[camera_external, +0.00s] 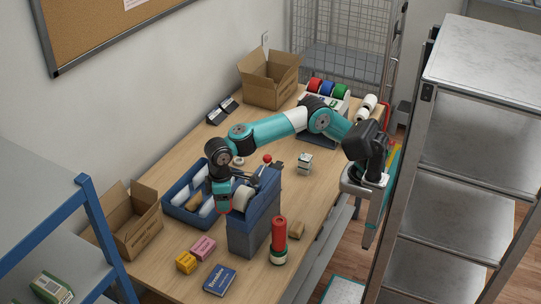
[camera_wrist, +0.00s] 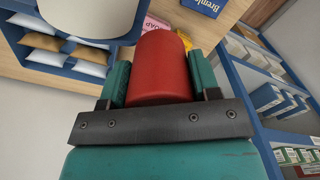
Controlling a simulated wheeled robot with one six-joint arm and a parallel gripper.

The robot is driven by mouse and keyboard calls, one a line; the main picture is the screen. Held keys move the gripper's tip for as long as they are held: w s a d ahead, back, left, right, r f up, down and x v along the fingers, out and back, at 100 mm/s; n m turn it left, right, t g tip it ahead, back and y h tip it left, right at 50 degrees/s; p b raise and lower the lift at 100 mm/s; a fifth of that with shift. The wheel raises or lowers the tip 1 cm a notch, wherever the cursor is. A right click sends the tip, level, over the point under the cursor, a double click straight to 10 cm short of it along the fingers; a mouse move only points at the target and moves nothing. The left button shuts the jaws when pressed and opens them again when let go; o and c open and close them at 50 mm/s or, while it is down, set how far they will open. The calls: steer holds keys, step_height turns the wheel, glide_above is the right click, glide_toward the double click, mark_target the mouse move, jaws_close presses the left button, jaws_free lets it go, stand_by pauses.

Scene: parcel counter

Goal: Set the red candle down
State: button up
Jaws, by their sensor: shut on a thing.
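The red candle (camera_wrist: 160,62) is a thick red cylinder with a rounded far end. In the wrist view it sits between the two teal fingers of my gripper (camera_wrist: 158,82), which is shut on it. In the external view my gripper (camera_external: 223,193) is over the work table, by the blue tray and the tall blue-grey box. The candle is mostly hidden there by my wrist. I cannot tell how far its end is from what lies below.
A red cylinder with a green and white base (camera_external: 279,230) stands right of the blue-grey box (camera_external: 242,238). A pink box (camera_external: 203,248), yellow box (camera_external: 186,262) and blue book (camera_external: 220,280) lie in front. The blue tray (camera_external: 175,207) holds parcels. Bare tabletop (camera_external: 325,190) shows right.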

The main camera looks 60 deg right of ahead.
steer(key=w+d+f+m+p, duration=0.1)
steer(key=w+d+m+p, duration=0.25)
steer(key=w+d, duration=0.9)
steer(key=w+d+f+m+p, duration=0.15)
steer(key=d+f, duration=0.35)
steer(key=d, duration=0.5)
steer(key=w+d+f+m+p, duration=0.1)
steer(key=d+f+p, duration=0.2)
steer(key=d+f, duration=0.5)
steer(key=s+d+f+m+p, duration=0.1)
steer(key=s+d+p, duration=0.1)
steer(key=s+d, duration=0.45)
steer(key=s+d+f+m+p, duration=0.1)
steer(key=s+d+m, duration=0.15)
steer(key=d, duration=0.75)
steer(key=s+a+f+p, duration=0.1)
steer(key=s, duration=0.4)
steer(key=s+a+f+n+p, duration=0.1)
steer(key=s+f, duration=0.1)
steer(key=s, duration=0.3)
steer(key=s+a+f+n+p, duration=0.1)
steer(key=s, duration=0.3)
steer(key=shift+s+a+f+p, duration=0.3)
steer(key=shift+s+a+p, duration=0.1)
steer(key=shift+f+p, duration=0.5)
steer(key=shift+f, duration=1.7)
